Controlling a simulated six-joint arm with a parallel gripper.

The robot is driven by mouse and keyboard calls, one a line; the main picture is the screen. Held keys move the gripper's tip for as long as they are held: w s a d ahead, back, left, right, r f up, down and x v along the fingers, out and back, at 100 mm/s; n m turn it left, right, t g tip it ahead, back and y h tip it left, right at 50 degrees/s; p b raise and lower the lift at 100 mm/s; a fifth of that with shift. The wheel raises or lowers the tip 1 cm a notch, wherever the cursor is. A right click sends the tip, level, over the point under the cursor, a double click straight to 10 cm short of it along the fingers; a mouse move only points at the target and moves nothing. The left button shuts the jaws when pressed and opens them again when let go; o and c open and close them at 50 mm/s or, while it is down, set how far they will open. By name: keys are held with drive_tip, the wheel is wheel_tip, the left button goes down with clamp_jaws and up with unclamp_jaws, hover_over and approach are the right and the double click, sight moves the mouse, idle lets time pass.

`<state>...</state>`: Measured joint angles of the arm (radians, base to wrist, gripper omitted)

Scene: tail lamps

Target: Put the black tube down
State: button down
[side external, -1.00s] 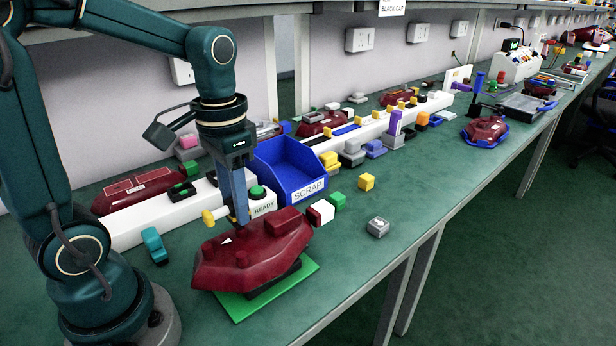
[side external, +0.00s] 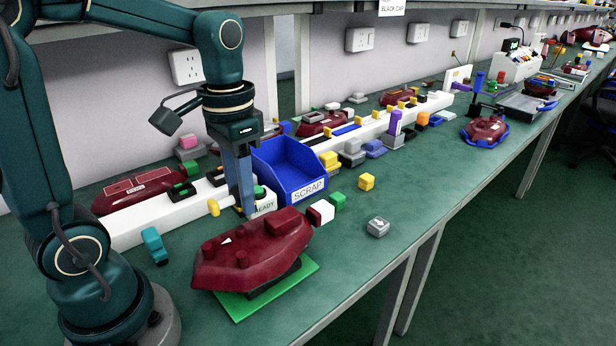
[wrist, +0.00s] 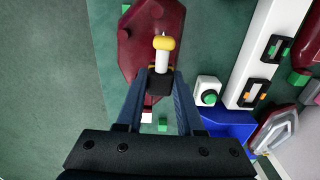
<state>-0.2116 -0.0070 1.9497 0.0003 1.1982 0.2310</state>
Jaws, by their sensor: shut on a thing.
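My gripper (side external: 243,208) points down beside the dark red tail lamp (side external: 252,252), on the side towards the white rail. In the wrist view my gripper (wrist: 161,75) is shut on a black tube (wrist: 160,84). A white shaft with a yellow knob extends from the black part. In the side view the yellow knob (side external: 213,208) shows left of the fingers, while the black part is mostly hidden by them. The lamp rests tilted over a green mat (side external: 240,308). I cannot tell whether the held piece touches the table.
A blue SCRAP bin (side external: 290,168) and a white READY box (side external: 266,204) with a green button stand close to the right of my gripper. A white rail (side external: 135,228) lies behind. Table at front right is mostly clear.

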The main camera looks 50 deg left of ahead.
drive_tip(key=w+r, duration=0.3)
drive_tip(key=shift+w+d+r, duration=0.15)
drive_tip(key=shift+w+d, duration=0.1)
idle(1.0)
drive_tip(key=w+d+f+t, duration=0.2)
drive_tip(key=w+t, duration=0.1)
drive_tip(key=w, duration=0.8)
drive_tip(key=w+d+f+t, duration=0.1)
drive_tip(key=w+t, duration=0.3)
drive_tip(key=w, duration=0.7)
drive_tip(key=w+d+f+t, duration=0.2)
drive_tip(key=w+d+t, duration=0.2)
drive_tip(key=w, duration=0.7)
drive_tip(key=shift+w+f, duration=0.3)
